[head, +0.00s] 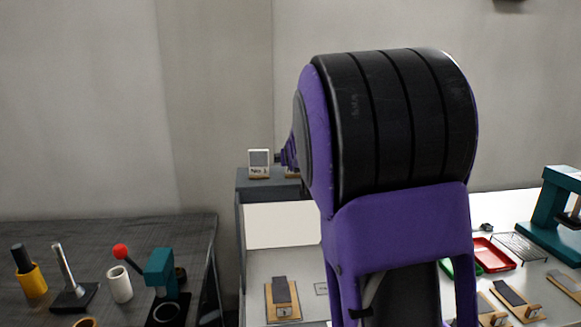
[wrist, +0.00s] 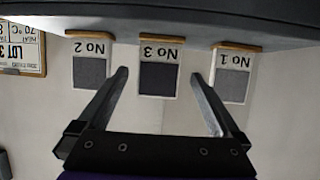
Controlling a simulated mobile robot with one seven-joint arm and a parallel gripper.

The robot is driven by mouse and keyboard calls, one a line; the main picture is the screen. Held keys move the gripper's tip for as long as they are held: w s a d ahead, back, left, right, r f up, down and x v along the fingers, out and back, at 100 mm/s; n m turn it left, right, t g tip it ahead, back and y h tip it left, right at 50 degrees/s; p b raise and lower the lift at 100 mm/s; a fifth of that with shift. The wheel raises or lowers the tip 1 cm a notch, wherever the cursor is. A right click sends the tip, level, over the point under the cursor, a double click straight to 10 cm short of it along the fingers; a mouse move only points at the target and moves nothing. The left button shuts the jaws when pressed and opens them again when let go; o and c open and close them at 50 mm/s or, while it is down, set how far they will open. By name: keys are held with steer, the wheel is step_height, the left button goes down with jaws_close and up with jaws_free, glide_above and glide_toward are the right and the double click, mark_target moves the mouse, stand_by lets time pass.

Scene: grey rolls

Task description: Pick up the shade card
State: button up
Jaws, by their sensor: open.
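Three shade cards show upside down in the wrist view, each white with a grey square and a wooden foot. They are No 2 (wrist: 90,70) at left, No 3 (wrist: 159,76) in the middle and No 1 (wrist: 231,84) at right. My gripper (wrist: 158,78) is open and empty, its fingers apart on either side of card No 3 in the picture. I cannot tell how far it is from the card.
A framed sign reading LOT 3 (wrist: 22,48) is left of the cards. The dark table (head: 180,232) at left holds a yellow cup (head: 33,281), a white cylinder (head: 119,285) and a teal press (head: 160,270). A red tray (head: 492,256) and a wire rack (head: 520,247) are at right.

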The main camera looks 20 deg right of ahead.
steer(key=shift+w+d, duration=0.25)
steer(key=shift+w, duration=0.4)
steer(key=shift+r+p+x, duration=0.15)
steer(key=shift+p+x, duration=0.05)
steer(key=shift+x, duration=0.9)
steer(key=shift+r+p+x, duration=0.15)
steer(key=shift+x, duration=0.9)
steer(key=shift+w, duration=0.1)
steer(key=c, duration=1.4)
steer(key=shift+r, duration=0.1)
